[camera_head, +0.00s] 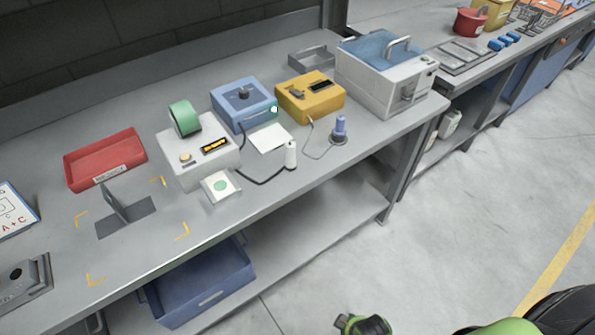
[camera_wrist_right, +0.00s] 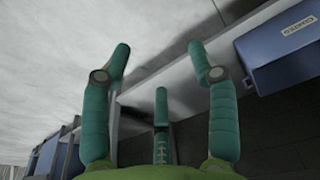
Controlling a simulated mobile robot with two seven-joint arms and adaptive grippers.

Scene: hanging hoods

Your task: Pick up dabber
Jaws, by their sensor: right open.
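Two small upright pieces stand near the bench's front edge. One is a white cylinder with a dark cable (camera_head: 290,155); the other is a blue-topped piece on a dark round base (camera_head: 340,128), with a thin cable at it. I cannot tell for sure which is the dabber. My right gripper, in the right wrist view (camera_wrist_right: 158,62), has its teal fingers spread, with nothing between them. It is away from both pieces, which do not show in that view. A green part of mine (camera_head: 364,325) shows at the head view's bottom edge. My left gripper is not in view.
The bench (camera_head: 260,205) holds a white device (camera_head: 198,160), a blue box (camera_head: 243,105), a yellow box (camera_head: 310,97), a red tray (camera_head: 104,160) and a lidded white machine (camera_head: 380,80). A blue bin (camera_head: 200,288) is below; it also shows in the wrist view (camera_wrist_right: 280,45). Floor in front is clear.

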